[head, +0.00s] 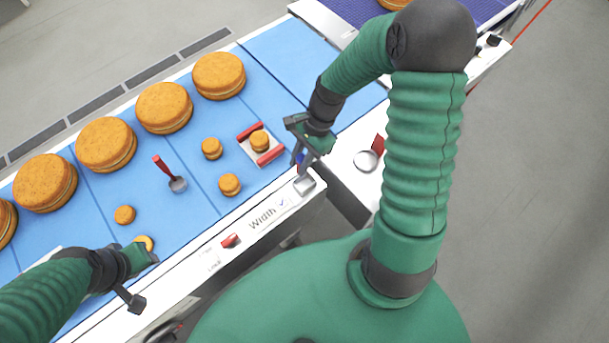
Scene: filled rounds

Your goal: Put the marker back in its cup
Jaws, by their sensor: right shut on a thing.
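My right gripper (301,161) is shut on the marker (300,159), of which only a small dark blue part shows between the fingers.
Blue conveyor belt (275,50) carries several large round cakes (106,144), several small ones (229,184), a red-handled scoop (177,184) and a red-sided tray (273,153). The white rail (200,262) bears the word "Width", a tick and a red piece (230,241). Another round scoop (366,160) lies right.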

